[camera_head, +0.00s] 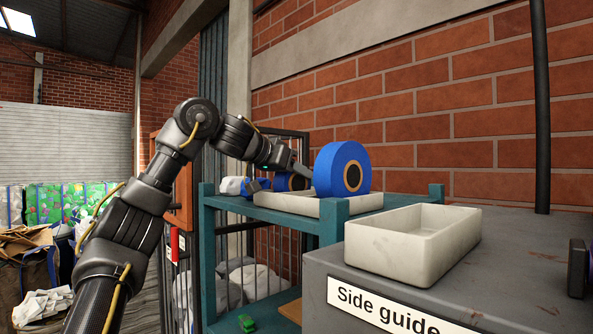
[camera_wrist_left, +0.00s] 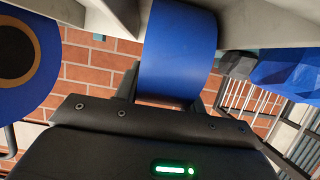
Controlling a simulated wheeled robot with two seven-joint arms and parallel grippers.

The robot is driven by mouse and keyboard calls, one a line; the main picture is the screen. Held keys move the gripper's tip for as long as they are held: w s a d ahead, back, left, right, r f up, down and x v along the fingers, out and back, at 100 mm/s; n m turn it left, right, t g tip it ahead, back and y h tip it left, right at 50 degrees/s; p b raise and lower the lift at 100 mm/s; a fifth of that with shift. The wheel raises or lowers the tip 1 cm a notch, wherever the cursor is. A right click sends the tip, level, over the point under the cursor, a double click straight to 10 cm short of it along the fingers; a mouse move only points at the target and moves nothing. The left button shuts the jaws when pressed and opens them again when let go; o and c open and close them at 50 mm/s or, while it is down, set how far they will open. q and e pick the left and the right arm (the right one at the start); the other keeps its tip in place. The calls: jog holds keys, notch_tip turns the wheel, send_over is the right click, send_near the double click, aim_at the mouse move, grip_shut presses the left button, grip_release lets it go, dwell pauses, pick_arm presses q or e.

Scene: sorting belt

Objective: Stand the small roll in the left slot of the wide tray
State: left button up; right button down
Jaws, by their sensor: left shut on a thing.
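The small roll (camera_head: 288,183) is blue with a dark core, and stands on edge at the left part of the wide tray (camera_head: 360,202). My left gripper (camera_head: 297,170) is shut on this roll from above; the roll also fills the top middle of the left wrist view (camera_wrist_left: 180,52). Pale tray parts flank it there. I cannot tell whether it rests on the slot floor. A large blue roll (camera_head: 330,169) stands in the tray's right part, and shows at the left edge of the wrist view (camera_wrist_left: 50,60). My right gripper is not clearly seen.
The wide tray lies on a teal frame (camera_head: 329,222). A crumpled blue item (camera_head: 262,184) and a white one (camera_head: 230,185) lie left of it. An empty pale tray (camera_head: 400,252) sits on the grey side guide box (camera_head: 500,285) in front. A brick wall stands behind.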

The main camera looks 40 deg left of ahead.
pick_arm(q)
jog(key=shift+d+r, duration=0.1)
jog(key=shift+d, duration=0.05)
jog(key=shift+d+f, duration=0.15)
jog(key=shift+f, duration=0.05)
jog(key=o, duration=0.8)
jog(key=shift+o, duration=1.3)
jog(key=shift+a, duration=0.2)
jog(key=shift+d+r, duration=0.1)
jog(key=shift+r, duration=0.1)
jog(key=shift+s+r, duration=0.25)
jog(key=shift+s, duration=0.2)
jog(key=b+v, duration=0.2)
jog(key=v, duration=0.9)
jog(key=shift+w, duration=0.1)
